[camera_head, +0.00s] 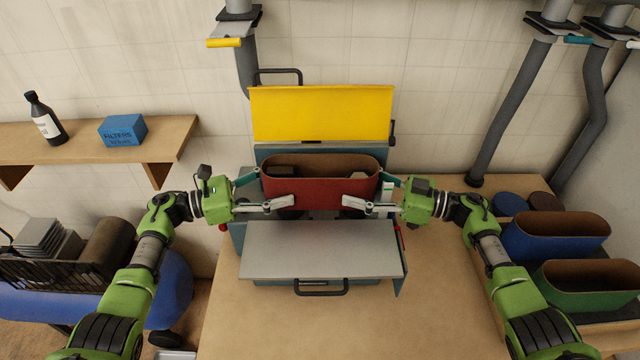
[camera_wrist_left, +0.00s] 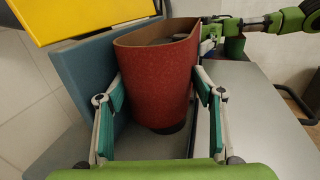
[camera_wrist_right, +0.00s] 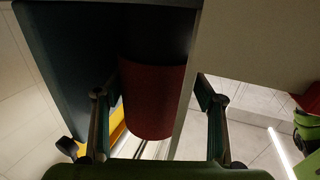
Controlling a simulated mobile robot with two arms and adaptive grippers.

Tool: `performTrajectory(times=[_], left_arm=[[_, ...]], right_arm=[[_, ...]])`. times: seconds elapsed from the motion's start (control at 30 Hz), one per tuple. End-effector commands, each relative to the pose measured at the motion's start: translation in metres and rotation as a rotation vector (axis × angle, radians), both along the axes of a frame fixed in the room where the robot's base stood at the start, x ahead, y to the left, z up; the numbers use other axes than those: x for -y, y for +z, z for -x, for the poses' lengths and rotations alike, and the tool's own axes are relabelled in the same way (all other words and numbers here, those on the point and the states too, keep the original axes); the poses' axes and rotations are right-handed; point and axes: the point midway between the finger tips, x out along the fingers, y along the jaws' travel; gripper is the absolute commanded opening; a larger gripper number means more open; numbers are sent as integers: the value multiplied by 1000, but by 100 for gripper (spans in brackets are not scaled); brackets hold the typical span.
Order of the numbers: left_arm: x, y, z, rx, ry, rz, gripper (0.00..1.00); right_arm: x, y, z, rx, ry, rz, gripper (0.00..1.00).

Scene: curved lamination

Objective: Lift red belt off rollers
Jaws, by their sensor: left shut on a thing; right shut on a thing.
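The red belt (camera_head: 320,192) is an upright oval loop with a brown inner face, at the sander between its yellow lid and grey table. It also shows in the left wrist view (camera_wrist_left: 155,85) and the right wrist view (camera_wrist_right: 152,95). My left gripper (camera_head: 277,188) is shut on the belt's left end, one finger on either side. My right gripper (camera_head: 366,188) is shut on its right end in the same way. Dark roller parts show inside the loop and just below its lower edge. Whether the belt still touches the rollers is hidden.
The raised yellow lid (camera_head: 320,114) stands behind the belt, and the grey sander table (camera_head: 320,249) lies in front. A blue belt (camera_head: 556,240) and a green belt (camera_head: 590,285) stand at right. The wooden bench (camera_head: 440,300) is clear in front.

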Motion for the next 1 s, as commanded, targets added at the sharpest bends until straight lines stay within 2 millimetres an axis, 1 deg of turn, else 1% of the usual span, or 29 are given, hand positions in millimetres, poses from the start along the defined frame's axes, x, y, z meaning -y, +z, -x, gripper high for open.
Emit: performTrajectory(times=[0.03, 0.17, 0.77, 0.87, 1.0], left_arm=[[0, 12, 0, 0, 1, 1, 39], [0, 20, 0, 0, 1, 1, 39], [0, 21, 0, 0, 1, 1, 39], [-1, 24, 0, 0, 4, 1, 39], [-6, 37, 1, -1, 18, -1, 39]], right_arm=[[0, 12, 0, 0, -1, 0, 41], [0, 20, 0, 0, -2, 0, 41], [0, 20, 0, 0, -2, 0, 41], [0, 23, -1, 0, -2, 0, 41], [1, 33, -1, 0, -3, 1, 41]])
